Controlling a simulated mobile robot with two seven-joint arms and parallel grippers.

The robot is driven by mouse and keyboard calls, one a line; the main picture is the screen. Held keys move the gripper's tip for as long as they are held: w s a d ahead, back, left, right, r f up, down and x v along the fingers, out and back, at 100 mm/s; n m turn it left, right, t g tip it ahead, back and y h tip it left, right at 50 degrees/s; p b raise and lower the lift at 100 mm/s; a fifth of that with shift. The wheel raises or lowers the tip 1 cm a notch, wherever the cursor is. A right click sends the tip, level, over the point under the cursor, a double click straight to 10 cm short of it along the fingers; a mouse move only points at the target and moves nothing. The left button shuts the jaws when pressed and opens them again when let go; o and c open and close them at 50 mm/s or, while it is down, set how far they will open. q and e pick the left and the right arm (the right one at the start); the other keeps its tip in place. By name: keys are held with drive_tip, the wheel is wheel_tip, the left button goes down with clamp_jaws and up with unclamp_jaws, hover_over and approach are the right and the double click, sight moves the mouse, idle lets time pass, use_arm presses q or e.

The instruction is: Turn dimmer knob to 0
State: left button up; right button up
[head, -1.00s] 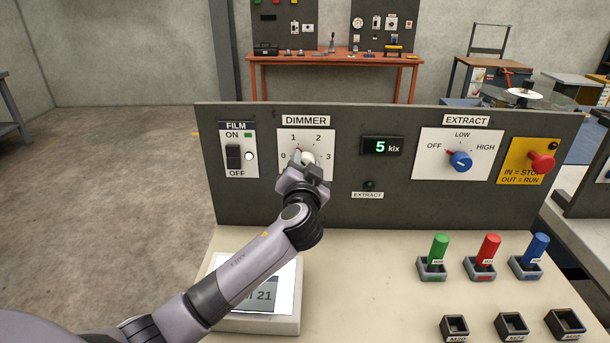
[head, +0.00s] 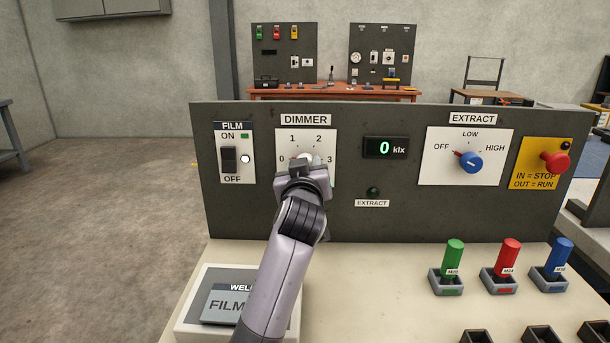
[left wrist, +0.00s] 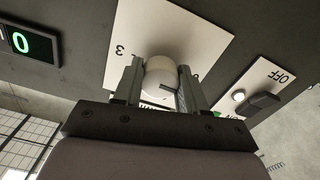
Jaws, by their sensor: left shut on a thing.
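The white dimmer knob (head: 307,160) sits on a white plate marked 0 to 3 (head: 327,137) under the DIMMER label. A small red pointer mark shows at its left, by the 0. My left gripper (head: 307,168) is shut on the knob and hides its lower part. In the left wrist view the knob (left wrist: 160,76) sits between the two fingers of my left gripper (left wrist: 158,88). The display (head: 385,147) reads 0 klx; it also shows in the left wrist view (left wrist: 20,43). My right gripper is not in view.
The FILM switch (head: 229,160) is left of the dimmer. The blue EXTRACT knob (head: 470,161) and red stop button (head: 554,162) are to the right. Green (head: 453,260), red (head: 507,260) and blue (head: 557,260) pegs stand in holders on the bench. A FILM box (head: 226,303) lies lower left.

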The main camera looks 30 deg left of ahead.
use_arm(q)
drive_tip(key=shift+f+n, duration=0.2)
drive_tip(key=shift+n, duration=0.2)
drive_tip(key=o, duration=0.9)
drive_tip(key=shift+o, duration=0.8)
drive_tip(key=shift+r, duration=0.1)
drive_tip(key=shift+s, duration=0.1)
